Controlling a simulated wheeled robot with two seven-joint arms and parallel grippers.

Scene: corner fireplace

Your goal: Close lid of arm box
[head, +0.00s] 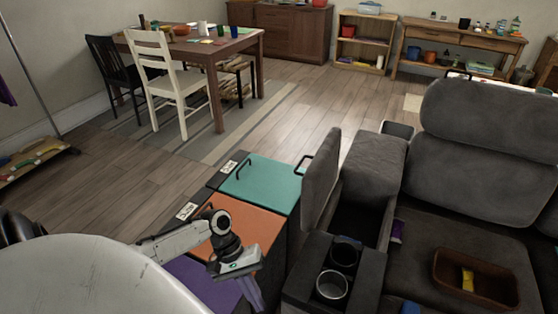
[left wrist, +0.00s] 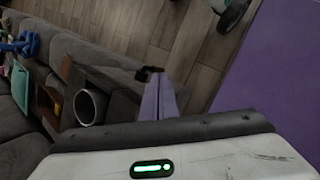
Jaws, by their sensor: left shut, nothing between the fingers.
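The arm box (head: 375,240) is the storage armrest at the left side of the grey sofa. Its lid (head: 321,178) is a grey padded panel standing upright along the box's left side, so the box is open and its dark inside shows. My left gripper (head: 249,291) has purple fingers and is over the purple panel, left of the cup holders and nearer to me than the lid. In the left wrist view the fingers (left wrist: 160,98) are together, with nothing between them. My right gripper is not in view.
Two round cup holders (head: 338,270) sit at the armrest's near end. Teal (head: 260,183) and orange (head: 244,233) lidded bins with handles stand left of the lid, beside a purple one (head: 200,280). A brown tray (head: 475,283) lies on the sofa seat.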

